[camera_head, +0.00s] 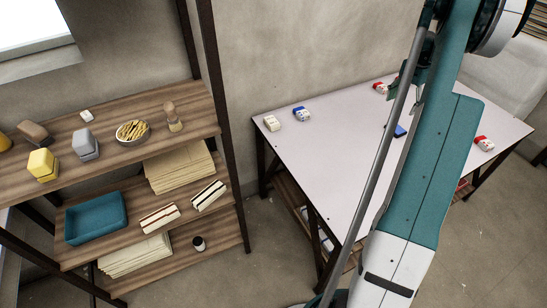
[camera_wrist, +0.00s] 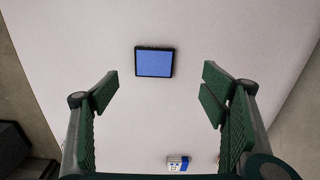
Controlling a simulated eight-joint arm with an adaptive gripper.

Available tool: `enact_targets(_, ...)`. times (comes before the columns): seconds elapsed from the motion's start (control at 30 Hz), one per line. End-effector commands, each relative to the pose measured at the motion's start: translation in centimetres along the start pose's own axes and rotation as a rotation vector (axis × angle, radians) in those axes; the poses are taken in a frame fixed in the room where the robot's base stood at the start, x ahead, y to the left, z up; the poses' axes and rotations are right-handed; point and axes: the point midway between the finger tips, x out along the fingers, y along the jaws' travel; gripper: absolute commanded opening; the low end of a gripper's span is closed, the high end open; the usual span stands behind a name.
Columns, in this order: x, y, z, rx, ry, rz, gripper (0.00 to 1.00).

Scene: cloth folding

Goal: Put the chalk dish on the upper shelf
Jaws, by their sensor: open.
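A round dish (camera_head: 132,131) holding pale yellow sticks, which looks like the chalk dish, stands upright on the upper shelf (camera_head: 105,158) of the wooden rack. My gripper (camera_wrist: 160,95) is open and empty above the white table (camera_head: 330,150), well to the right of the rack. The dish is not in the wrist view. The wrist view shows a blue square with a dark rim (camera_wrist: 154,62) on the table, ahead of my fingers and apart from them. In the head view my arm hides part of the table.
A yellow block (camera_head: 42,165), a grey block (camera_head: 86,144) and a brush (camera_head: 172,117) share the upper shelf. Below are a teal tray (camera_head: 96,217) and folded cloths (camera_head: 180,167).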

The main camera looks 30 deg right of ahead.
Motion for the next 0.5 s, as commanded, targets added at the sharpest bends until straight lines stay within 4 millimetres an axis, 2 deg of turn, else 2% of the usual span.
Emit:
enact_targets(0.17, -3.0, -2.0, 3.6, -0.062, 0.019, -0.015, 0.72)
enact_targets(0.5, -9.4, -5.7, 12.7, -0.213, 0.066, -0.052, 0.72)
